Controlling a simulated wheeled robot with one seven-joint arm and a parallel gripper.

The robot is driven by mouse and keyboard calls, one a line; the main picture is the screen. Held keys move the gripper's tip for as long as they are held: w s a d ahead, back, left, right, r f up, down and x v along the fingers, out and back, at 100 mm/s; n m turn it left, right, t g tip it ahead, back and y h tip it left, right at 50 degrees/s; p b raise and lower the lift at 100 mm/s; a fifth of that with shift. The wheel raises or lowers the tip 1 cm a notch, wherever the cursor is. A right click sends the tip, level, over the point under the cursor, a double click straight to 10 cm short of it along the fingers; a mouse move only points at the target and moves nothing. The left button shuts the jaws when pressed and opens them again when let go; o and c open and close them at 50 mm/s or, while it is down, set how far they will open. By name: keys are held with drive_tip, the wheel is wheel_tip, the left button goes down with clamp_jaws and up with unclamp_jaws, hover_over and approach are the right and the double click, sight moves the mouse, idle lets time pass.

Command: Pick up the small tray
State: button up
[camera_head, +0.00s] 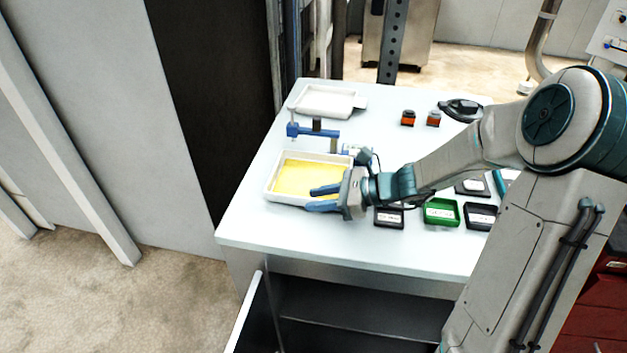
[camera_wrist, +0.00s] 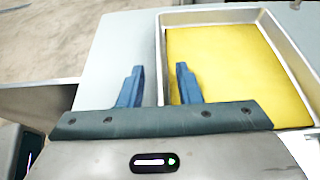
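A shallow white tray with a flat yellow sheet or fill (camera_head: 285,181) lies on the left part of the worktop. In the wrist view the tray's rim (camera_wrist: 215,16) and yellow floor (camera_wrist: 235,65) fill the right side. My gripper (camera_head: 309,198) is at the tray's near side. Its two blue fingers are apart with nothing gripped. In the wrist view the gripper (camera_wrist: 159,68) straddles the line of one tray wall: one finger is outside it, the other appears over the yellow area. Whether the fingers touch the wall or are above it, I cannot tell.
A second, paler tray (camera_head: 325,102) lies at the back left of the white worktop (camera_head: 250,218). A blue clamp-like tool (camera_head: 313,130) stands between the trays. Black and green small bins (camera_head: 440,212) sit right of my gripper. Two small orange-black items (camera_head: 408,118) stand at the back.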

drive_tip(key=shift+a, duration=0.15)
drive_tip(key=shift+c, duration=0.3)
clamp_jaws()
